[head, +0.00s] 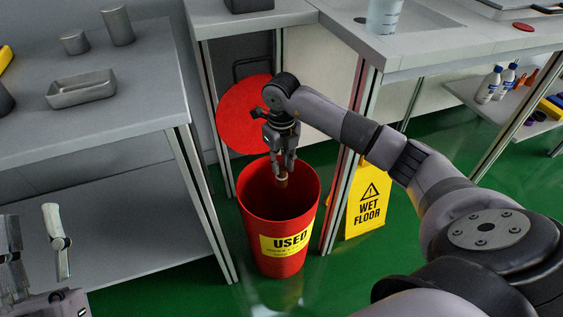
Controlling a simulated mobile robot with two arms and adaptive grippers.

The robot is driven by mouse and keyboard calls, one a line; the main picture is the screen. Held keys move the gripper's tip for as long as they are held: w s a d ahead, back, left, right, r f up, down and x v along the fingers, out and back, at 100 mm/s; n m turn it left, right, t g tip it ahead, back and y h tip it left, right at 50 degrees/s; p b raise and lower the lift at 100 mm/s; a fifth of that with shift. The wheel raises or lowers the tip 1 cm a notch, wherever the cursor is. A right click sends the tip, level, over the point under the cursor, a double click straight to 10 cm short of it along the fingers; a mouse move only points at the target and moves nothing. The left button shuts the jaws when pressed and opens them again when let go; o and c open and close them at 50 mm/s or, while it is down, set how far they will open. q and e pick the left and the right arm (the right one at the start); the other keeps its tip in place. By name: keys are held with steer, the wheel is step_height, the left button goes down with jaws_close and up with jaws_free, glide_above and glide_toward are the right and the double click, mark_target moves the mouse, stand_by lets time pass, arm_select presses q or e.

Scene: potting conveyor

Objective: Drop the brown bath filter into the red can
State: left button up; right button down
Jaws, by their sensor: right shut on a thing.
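The red can (256,222) stands on the green floor, open at the top, with a yellow "USED" label on its front. My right gripper (282,170) points down over the can's mouth, shut on the brown bath filter (282,181). The filter is small, with a pale upper end and a brown lower part. It appears against the can's dark inside, near the rim level; its exact depth is hard to tell. My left gripper (33,222) is at the lower left, away from the can, its fingers spread apart and empty.
A red round lid (240,118) leans behind the can. A grey table (120,115) with a metal tray (82,90) is at left. A yellow wet floor sign (368,200) stands right of the can, beside a table leg. A counter (440,40) runs along the back right.

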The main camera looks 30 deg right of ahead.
mark_target(282, 169)
arm_select(q)
steer(key=shift+s+a+r+t, duration=0.1)
steer(key=shift+s+r+t, duration=0.7)
steer(key=shift+s+r, duration=0.25)
arm_select(e)
steer(key=shift+f, duration=0.35)
steer(key=c, duration=1.3)
jaws_free()
arm_select(q)
steer(key=shift+h, duration=0.4)
arm_select(e)
steer(key=shift+r, duration=0.1)
step_height(282, 169, up, 12)
steer(key=shift+f, duration=0.1)
